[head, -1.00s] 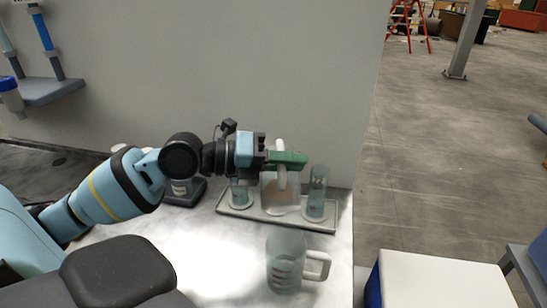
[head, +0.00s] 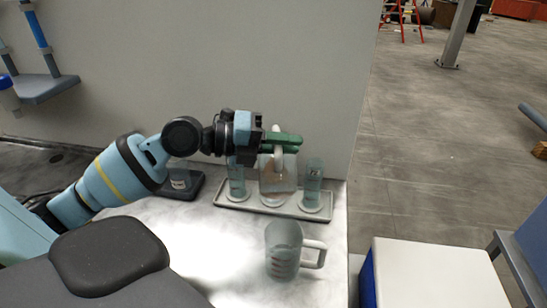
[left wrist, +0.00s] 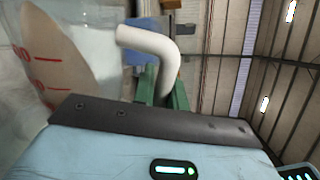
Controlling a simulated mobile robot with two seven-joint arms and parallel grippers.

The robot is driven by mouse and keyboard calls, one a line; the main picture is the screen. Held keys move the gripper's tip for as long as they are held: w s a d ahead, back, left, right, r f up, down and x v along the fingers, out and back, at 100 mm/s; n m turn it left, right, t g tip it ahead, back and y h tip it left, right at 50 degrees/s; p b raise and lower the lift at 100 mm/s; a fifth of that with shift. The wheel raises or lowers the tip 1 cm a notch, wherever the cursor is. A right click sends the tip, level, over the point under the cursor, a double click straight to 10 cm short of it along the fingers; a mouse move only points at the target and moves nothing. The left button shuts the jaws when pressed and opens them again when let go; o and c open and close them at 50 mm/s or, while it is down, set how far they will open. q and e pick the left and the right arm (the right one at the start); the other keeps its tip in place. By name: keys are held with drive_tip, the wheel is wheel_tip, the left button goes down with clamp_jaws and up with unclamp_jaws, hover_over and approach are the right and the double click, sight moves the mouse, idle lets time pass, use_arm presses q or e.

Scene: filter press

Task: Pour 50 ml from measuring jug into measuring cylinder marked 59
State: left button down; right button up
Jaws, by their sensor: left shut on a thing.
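My left gripper (head: 288,143), with green fingers, is shut on the white handle (left wrist: 155,50) of a clear measuring jug (head: 280,180). The jug holds brownish liquid and has red marks, seen close at left in the left wrist view (left wrist: 50,60). It is over or just in front of the tray's middle. One clear measuring cylinder (head: 236,182) stands on the tray left of it, another (head: 313,185) right of it. Their numbers are too small to read. The jug hides what is behind it. My right gripper is out of view.
The grey tray (head: 232,205) stands near the wall. A dark device (head: 185,192) stands left of the tray. The table's right edge is close.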

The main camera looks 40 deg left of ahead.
use_arm(q)
drive_tip(key=shift+w+a+r, duration=0.1)
drive_tip(key=shift+r, duration=0.1)
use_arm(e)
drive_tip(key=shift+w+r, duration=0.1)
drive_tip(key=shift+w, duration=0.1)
use_arm(q)
drive_tip(key=shift+w+a+r, duration=0.1)
drive_tip(key=shift+w+a, duration=0.05)
drive_tip(key=shift+w+a+r+n, duration=0.1)
drive_tip(key=shift+w+a+n, duration=0.1)
drive_tip(key=shift+n, duration=0.1)
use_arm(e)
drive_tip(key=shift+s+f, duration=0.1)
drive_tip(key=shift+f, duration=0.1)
use_arm(q)
drive_tip(key=shift+w+r, duration=0.1)
drive_tip(key=shift+a, duration=0.1)
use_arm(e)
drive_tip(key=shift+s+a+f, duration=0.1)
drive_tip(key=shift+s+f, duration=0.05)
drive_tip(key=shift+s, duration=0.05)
use_arm(q)
drive_tip(key=shift+w+r, duration=0.1)
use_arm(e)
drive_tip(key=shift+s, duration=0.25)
